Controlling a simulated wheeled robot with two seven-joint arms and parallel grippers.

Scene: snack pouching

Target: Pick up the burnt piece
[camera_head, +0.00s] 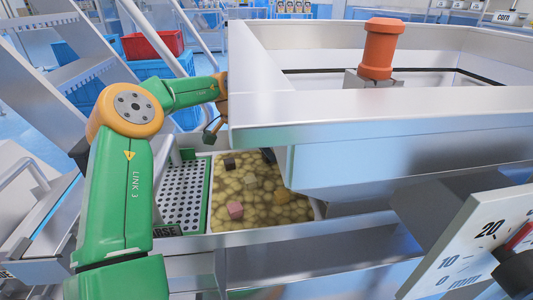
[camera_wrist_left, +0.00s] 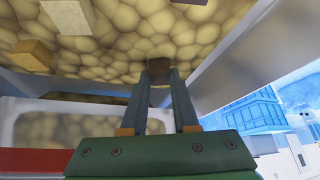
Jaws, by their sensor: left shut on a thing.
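My left gripper (camera_wrist_left: 160,76) shows in the left wrist view, with its two dark fingers reaching over the bed of pale yellow-brown pieces. The fingers are shut on a dark brown burnt piece (camera_wrist_left: 158,65) between their tips. The piece is close to the bed; I cannot tell whether it still touches the other pieces. In the head view my left arm comes in from the left, and its wrist passes behind the steel hopper, which hides most of the gripper. The snack bed (camera_head: 222,190) lies in a tray below. My right gripper is not in view.
The steel hopper (camera_head: 340,113) overhangs the tray's right side. A perforated green-edged tray (camera_head: 184,195) is to the left.

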